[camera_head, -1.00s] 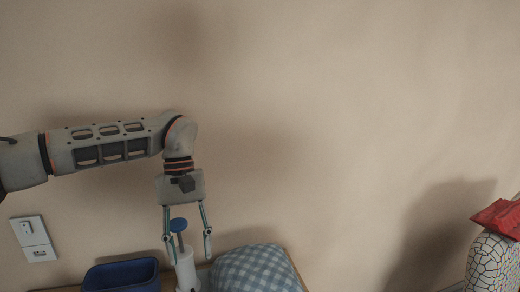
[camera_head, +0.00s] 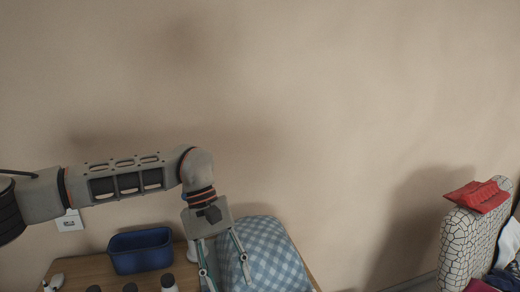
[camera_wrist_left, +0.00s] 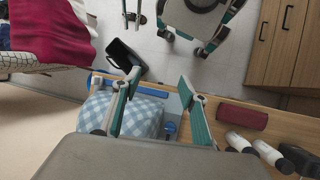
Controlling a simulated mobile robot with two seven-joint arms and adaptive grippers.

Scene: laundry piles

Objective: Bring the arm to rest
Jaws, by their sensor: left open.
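My left gripper (camera_head: 225,272) hangs from the left arm in the head view, its two fingers apart and pointing down. Nothing is held between them. Its fingers are in front of the left side of a blue-and-white checked bundle (camera_head: 268,258), and I cannot tell whether they touch it.
A blue bin (camera_head: 140,251) stands on the wooden table (camera_head: 92,268) left of the gripper, with several bottle tops in front. A patterned piece (camera_head: 462,245) with red cloth (camera_head: 478,196) is far right. A dark red box (camera_wrist_left: 241,114) lies near the wrist view's bottles. The wall above is bare.

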